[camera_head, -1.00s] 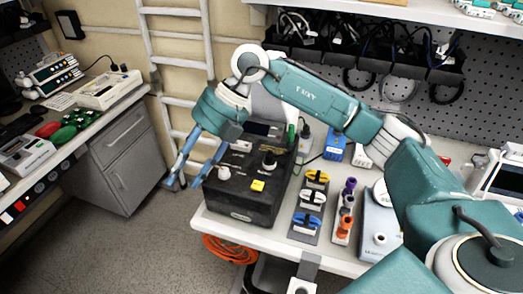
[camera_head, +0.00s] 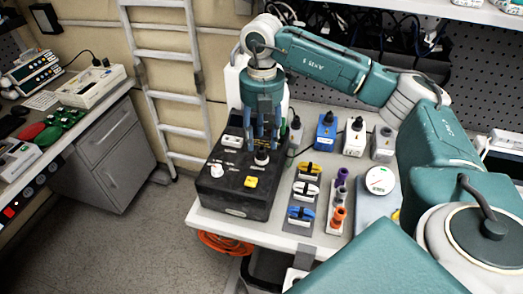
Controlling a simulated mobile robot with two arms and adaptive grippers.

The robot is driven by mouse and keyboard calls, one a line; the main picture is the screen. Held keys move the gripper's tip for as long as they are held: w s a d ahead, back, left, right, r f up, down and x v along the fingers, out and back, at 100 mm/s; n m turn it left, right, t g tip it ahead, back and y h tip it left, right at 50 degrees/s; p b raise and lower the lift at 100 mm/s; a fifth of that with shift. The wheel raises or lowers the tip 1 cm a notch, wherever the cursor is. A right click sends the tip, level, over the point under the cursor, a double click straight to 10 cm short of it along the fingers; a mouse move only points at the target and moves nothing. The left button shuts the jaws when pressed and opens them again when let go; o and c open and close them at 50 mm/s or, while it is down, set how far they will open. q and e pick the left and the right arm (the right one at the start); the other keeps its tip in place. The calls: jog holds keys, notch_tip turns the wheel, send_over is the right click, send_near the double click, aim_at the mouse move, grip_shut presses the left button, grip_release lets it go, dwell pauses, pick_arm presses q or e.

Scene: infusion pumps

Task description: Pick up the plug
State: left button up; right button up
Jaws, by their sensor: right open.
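My right gripper (camera_head: 262,144) points straight down over the black box (camera_head: 234,205) on the bench, its blue fingers open and apart. A plug with a dark top and a pale base (camera_head: 262,158) stands upright on the box, directly below and between the fingertips. The fingers hide part of its top. I cannot tell whether they touch it. My left gripper is not in view.
A yellow piece (camera_head: 250,181) and a white piece (camera_head: 217,169) sit on the box. To the right stand a blue block (camera_head: 325,133), a white block (camera_head: 354,139), coloured clips and purple and orange connectors (camera_head: 338,216). Open floor lies left of the bench.

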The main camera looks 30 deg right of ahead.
aim_at(262, 149)
jog(key=shift+s+f+p, duration=0.15)
jog(key=shift+f+p, duration=0.4)
jog(key=shift+f, duration=1.2)
grip_shut()
jog(key=shift+r, duration=0.15)
